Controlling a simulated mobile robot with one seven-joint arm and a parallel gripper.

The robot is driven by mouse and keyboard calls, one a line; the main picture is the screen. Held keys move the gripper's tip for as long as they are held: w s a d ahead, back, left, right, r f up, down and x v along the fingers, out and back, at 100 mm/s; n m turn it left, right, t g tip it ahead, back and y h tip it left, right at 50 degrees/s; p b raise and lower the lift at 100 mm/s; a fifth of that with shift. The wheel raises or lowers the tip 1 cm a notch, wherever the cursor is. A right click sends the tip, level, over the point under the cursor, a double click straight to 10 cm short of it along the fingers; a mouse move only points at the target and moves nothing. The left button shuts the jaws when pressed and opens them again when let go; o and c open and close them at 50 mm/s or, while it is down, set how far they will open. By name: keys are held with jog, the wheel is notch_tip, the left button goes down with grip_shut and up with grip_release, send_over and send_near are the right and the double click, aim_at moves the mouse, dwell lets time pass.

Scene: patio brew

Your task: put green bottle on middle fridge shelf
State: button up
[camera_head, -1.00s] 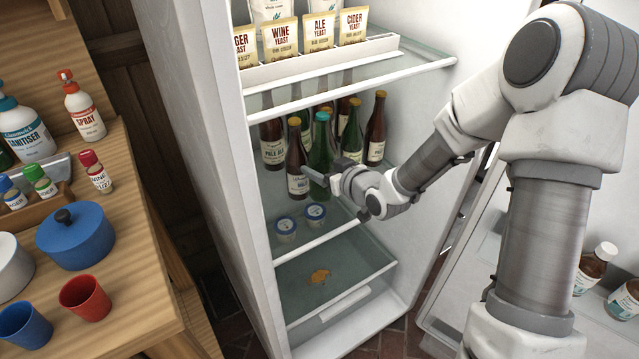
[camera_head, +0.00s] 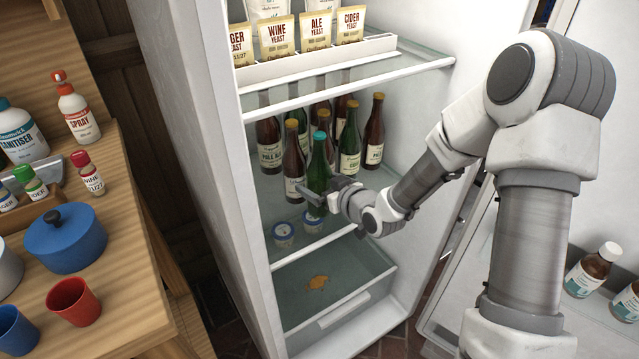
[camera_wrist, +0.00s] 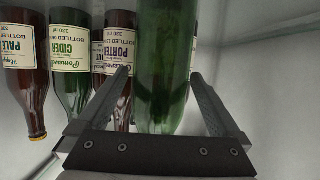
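The green bottle (camera_head: 318,168), with a teal cap, is upright inside the fridge, in front of other bottles at the middle shelf (camera_head: 318,243). My gripper (camera_head: 315,188) reaches in from the right, with its fingers on both sides of the bottle's body. It appears shut on the bottle. In the wrist view the green bottle (camera_wrist: 165,70) fills the space between the two fingers, close to the right one.
Brown bottles (camera_head: 268,143) and another green bottle (camera_head: 349,147) stand close behind and beside it. Small blue-lidded jars (camera_head: 284,235) sit at the shelf's front. The upper shelf (camera_head: 345,88) holds yeast packets. A drawer (camera_head: 335,290) is below. The open door (camera_head: 478,270) is right.

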jog(key=shift+r, duration=0.15)
jog(key=shift+s+d+r+p, duration=0.15)
jog(key=shift+s+p, duration=0.05)
jog(key=shift+p, duration=0.1)
jog(key=p+v, duration=0.2)
jog(key=v, duration=0.9)
jog(key=shift+s+p, duration=0.15)
jog(key=shift+p, duration=0.2)
jog(key=shift+d, duration=0.1)
